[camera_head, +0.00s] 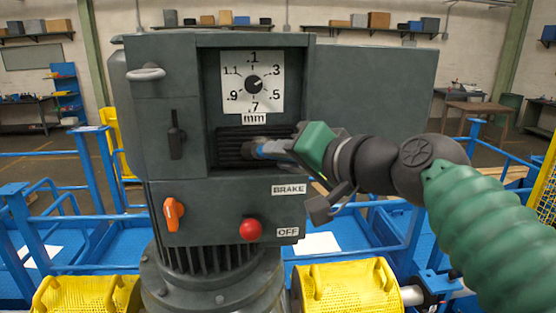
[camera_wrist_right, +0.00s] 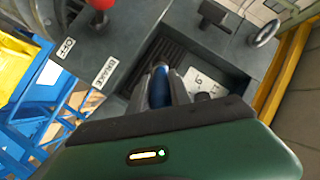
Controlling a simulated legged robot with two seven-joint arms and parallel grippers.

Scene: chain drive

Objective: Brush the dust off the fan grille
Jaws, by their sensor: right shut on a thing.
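The fan grille (camera_head: 228,148) is a dark slatted panel in the recess of a grey machine, below the dial. It also shows in the wrist view (camera_wrist_right: 172,52). My right gripper (camera_head: 272,150) reaches in from the right, in front of the grille's right part. It is shut on a blue-handled brush (camera_wrist_right: 160,84), whose far end points at the grille. The bristles are hard to make out, and I cannot tell whether they touch the slats. No dust can be told apart on the dark slats. My left gripper is not in view.
The machine front has a dial (camera_head: 253,84), a black lever handle (camera_head: 177,135), an orange switch (camera_head: 173,214) and a red button (camera_head: 250,229). A grey ring handle (camera_head: 146,74) sticks out at upper left. The recess walls closely flank the grille. Blue railings (camera_head: 110,165) stand around.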

